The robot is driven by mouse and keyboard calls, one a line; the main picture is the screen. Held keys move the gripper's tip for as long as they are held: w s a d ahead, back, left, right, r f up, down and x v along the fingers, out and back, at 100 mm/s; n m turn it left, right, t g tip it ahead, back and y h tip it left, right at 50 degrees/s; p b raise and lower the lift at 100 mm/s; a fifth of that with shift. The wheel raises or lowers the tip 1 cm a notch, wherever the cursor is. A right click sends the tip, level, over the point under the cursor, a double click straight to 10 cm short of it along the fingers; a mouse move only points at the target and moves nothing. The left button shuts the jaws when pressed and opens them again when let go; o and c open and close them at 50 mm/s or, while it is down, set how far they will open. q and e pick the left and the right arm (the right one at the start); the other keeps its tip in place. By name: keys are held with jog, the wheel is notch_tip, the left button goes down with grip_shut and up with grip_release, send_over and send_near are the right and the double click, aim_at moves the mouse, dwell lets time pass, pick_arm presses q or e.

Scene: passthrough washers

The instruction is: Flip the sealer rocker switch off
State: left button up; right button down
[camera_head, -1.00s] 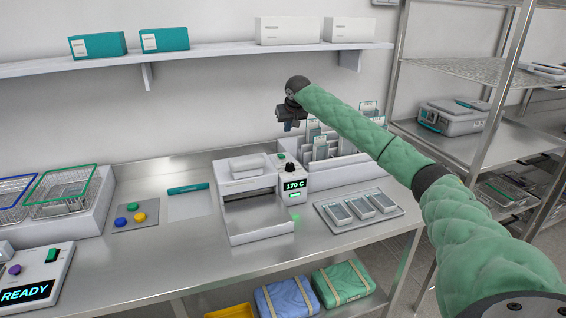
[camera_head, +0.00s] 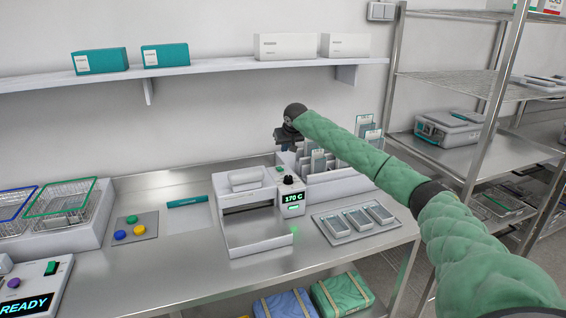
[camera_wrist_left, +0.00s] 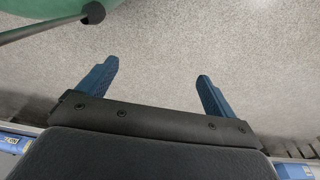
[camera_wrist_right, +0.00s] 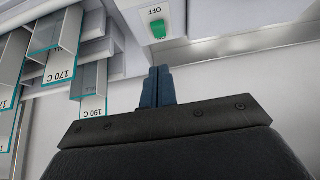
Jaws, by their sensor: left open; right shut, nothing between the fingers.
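The sealer (camera_head: 262,232) is a white machine on the steel bench with a 170 C display and a black knob. Its rocker switch (camera_wrist_right: 158,29) shows as a green rocker beside the word OFF in the right wrist view. My left gripper (camera_wrist_left: 155,85) is open and empty above the grey floor, outside the head view.
A card rack (camera_head: 335,168) stands right of the sealer, close to my right gripper. A tray of small packs (camera_head: 356,222) lies in front of it. Left are colored buttons (camera_head: 131,228), wire baskets (camera_head: 62,197) and a READY box (camera_head: 30,290) with its own green switch.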

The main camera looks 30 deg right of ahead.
jog(key=p, duration=0.2)
send_over(281, 168)
jog(key=s, duration=0.2)
jog(key=f, duration=0.4)
jog(key=shift+a+f, duration=0.25)
jog(key=shift+s+a+f+p, duration=0.15)
jog(key=shift+f+p, duration=0.5)
jog(key=shift+f, duration=0.45)
jog(key=shift+s+d+f+p, duration=0.1)
jog(key=shift+f+p, duration=0.5)
jog(key=shift+f, duration=0.45)
pick_arm(q)
jog(key=s+a+f, duration=0.3)
jog(key=s+f, duration=0.3)
jog(key=s, duration=0.1)
jog(key=shift+s+a, duration=0.2)
jog(key=shift+s, duration=0.05)
